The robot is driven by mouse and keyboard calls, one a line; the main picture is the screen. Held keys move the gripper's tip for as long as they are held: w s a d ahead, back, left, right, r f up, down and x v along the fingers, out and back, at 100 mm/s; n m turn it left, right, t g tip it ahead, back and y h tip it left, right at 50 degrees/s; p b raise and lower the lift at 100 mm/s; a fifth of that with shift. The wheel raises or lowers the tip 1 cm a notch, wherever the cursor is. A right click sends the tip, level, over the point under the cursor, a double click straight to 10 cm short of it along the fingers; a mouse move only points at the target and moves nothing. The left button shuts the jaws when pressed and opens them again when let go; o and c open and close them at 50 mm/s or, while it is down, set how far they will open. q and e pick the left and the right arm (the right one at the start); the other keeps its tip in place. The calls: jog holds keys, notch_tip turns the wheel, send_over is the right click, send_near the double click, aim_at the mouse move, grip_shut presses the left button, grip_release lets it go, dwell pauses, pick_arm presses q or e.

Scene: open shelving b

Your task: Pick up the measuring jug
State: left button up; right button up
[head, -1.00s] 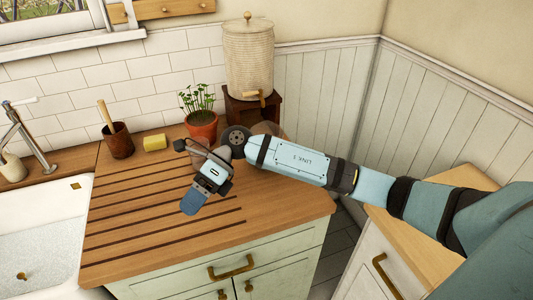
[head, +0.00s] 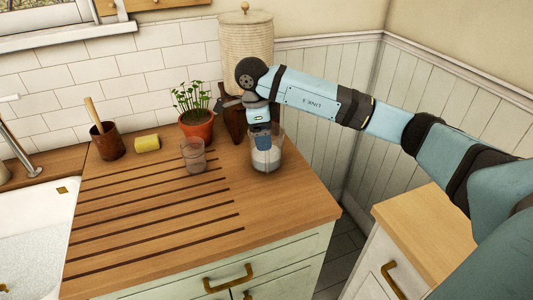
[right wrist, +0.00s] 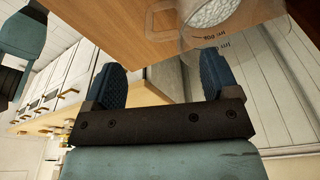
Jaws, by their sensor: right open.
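The measuring jug (head: 268,160) is clear, with white contents low inside, and stands upright on the wooden worktop near its right end. In the right wrist view the jug (right wrist: 198,32) is at the top right, with printed marks on its side. My right gripper (head: 262,141) is open, with a blue finger in front of or over the jug's upper part; the head view does not settle contact. In the right wrist view both fingers of the gripper (right wrist: 160,80) are apart with nothing between them, and the jug lies beyond the right finger. My left gripper is not in view.
A small clear glass (head: 193,156) stands left of the jug. Behind are a potted plant (head: 196,126), a dark brown vessel (head: 234,124) and a ribbed dispenser (head: 247,50). A yellow sponge (head: 147,144) and brown pot (head: 107,144) stand farther left. The grooved worktop (head: 150,215) in front is clear.

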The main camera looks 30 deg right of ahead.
aim_at(266, 152)
jog(key=shift+s+d+f+p, duration=0.1)
jog(key=shift+d+f+p, duration=0.15)
jog(key=shift+f, duration=1.35)
jog(key=shift+d+f+p, duration=0.15)
jog(key=shift+d+f, duration=0.05)
jog(key=shift+f, duration=1.35)
jog(key=shift+r, duration=0.1)
jog(key=c, duration=1.4)
